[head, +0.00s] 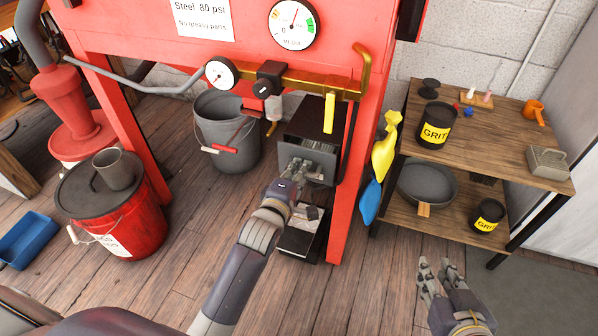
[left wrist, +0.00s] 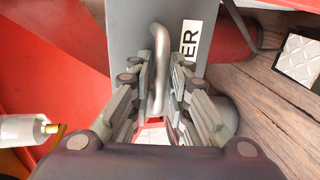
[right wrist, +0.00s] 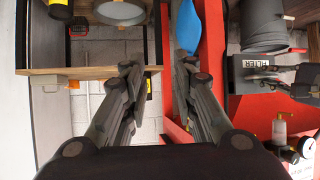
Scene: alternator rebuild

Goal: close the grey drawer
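The grey drawer (head: 318,162) stands out from a dark cabinet under the red machine, and its inside shows above the front panel. In the left wrist view its grey front (left wrist: 133,20) has a metal bar handle (left wrist: 270,40) and a partly hidden label. My left gripper (head: 296,172) is at the drawer front. The drawer also shows in the right wrist view (right wrist: 245,72), labelled FILTER. My right gripper (head: 438,268) is open and empty, away from the drawer.
A grey bucket (head: 226,128) stands left of the cabinet, and a red drum (head: 120,215) is further left. A red post (head: 350,190) stands close on the right. A wooden shelf (head: 510,140) with GRIT tins is at right.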

